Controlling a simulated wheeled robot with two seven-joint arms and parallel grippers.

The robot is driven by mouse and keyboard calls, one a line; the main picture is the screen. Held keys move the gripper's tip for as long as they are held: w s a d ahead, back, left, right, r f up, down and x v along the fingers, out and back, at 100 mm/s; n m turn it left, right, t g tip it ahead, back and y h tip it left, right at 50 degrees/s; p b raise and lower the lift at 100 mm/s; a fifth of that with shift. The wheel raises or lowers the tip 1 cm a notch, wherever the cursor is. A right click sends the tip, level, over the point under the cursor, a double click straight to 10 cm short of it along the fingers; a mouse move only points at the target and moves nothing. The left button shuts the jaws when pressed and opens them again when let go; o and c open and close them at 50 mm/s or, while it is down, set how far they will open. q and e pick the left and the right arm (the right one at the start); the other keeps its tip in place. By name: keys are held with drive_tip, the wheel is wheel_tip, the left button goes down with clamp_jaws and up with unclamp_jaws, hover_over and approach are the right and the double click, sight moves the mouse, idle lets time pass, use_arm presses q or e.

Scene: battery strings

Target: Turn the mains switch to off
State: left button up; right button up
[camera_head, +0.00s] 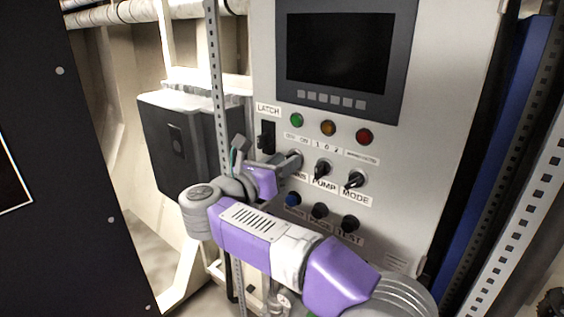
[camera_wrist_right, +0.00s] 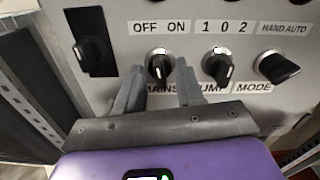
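The mains switch (camera_wrist_right: 158,68) is a black rotary knob on a light grey panel, under a label reading OFF at left and ON at right. In the right wrist view its MAINS label is partly covered by my fingers, and I cannot tell its exact setting. My right gripper (camera_wrist_right: 160,82) is open, with one finger on each side of the knob and visible gaps beside it. In the head view the right gripper (camera_head: 268,158) reaches the panel from the left and partly hides the mains switch. My left gripper is not in view.
The pump switch (camera_wrist_right: 217,67) and mode switch (camera_wrist_right: 278,67) sit close to the right. The black latch handle (camera_wrist_right: 94,50) is at the left. Above are indicator lamps (camera_head: 328,128) and a dark screen (camera_head: 340,50); below are push buttons (camera_head: 320,211). A perforated post (camera_head: 218,75) stands left of the panel.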

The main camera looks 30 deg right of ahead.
drive_tip(key=shift+c, duration=0.4)
clamp_jaws()
drive_tip(key=shift+n, duration=0.3)
drive_tip(key=shift+w+n+b, duration=0.15)
drive_tip(key=shift+n+b, duration=0.65)
drive_tip(key=shift+n, duration=2.4)
drive_tip(key=shift+o, duration=0.4)
unclamp_jaws()
drive_tip(key=shift+f, duration=0.1)
